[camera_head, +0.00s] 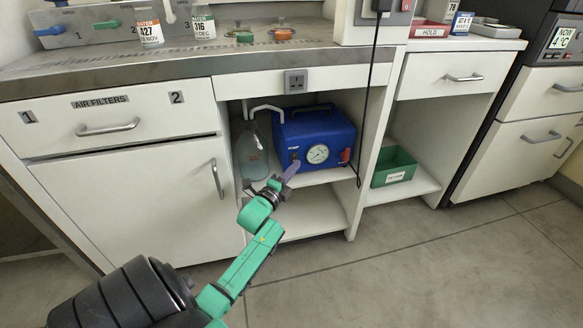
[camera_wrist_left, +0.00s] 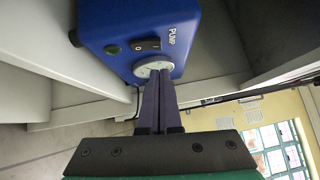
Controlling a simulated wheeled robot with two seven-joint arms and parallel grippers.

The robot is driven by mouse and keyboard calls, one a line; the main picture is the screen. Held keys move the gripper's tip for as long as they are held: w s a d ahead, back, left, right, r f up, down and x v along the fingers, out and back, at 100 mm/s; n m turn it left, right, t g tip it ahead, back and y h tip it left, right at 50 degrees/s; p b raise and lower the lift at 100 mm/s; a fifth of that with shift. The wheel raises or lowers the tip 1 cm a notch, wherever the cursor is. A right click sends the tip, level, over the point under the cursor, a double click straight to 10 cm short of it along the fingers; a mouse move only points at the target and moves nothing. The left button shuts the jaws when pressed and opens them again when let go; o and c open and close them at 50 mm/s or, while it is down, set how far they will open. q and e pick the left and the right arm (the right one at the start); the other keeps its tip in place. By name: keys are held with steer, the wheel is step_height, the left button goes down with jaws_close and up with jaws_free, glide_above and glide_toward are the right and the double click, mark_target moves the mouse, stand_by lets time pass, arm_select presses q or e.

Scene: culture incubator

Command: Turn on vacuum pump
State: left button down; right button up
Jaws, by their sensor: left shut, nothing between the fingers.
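The blue vacuum pump (camera_head: 312,139) stands on a shelf under the bench in the head view. It has a round white gauge (camera_head: 317,153) and a red fitting at its right. In the left wrist view, the pump (camera_wrist_left: 185,20) shows a black rocker switch (camera_wrist_left: 147,45), a small dark green round spot (camera_wrist_left: 113,50) and the gauge (camera_wrist_left: 152,66). My left gripper (camera_head: 289,172) is shut and empty, just in front of the pump's lower front. In the wrist view its fingertips (camera_wrist_left: 158,74) overlap the gauge's lower edge; I cannot tell whether they touch. My right gripper is out of view.
A clear bottle (camera_head: 251,155) stands left of the pump, with a white tube above it. A black cable (camera_head: 369,95) hangs at the right. A green bin (camera_head: 394,167) sits on the shelf to the right. The bench edge (camera_head: 200,70) overhangs the opening. The floor in front is clear.

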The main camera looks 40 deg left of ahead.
mark_target(297, 154)
arm_select(q)
steer(key=shift+w+a+r+b, duration=0.15)
steer(key=shift+w+a, duration=0.2)
steer(key=shift+a, duration=0.25)
steer(key=shift+w+a+r+b, duration=0.15)
steer(key=shift+w+a, duration=0.2)
steer(key=shift+a, duration=0.25)
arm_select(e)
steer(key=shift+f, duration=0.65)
arm_select(q)
steer(key=shift+f, duration=0.1)
steer(key=shift+w+a, duration=0.15)
steer(key=shift+a, duration=0.05)
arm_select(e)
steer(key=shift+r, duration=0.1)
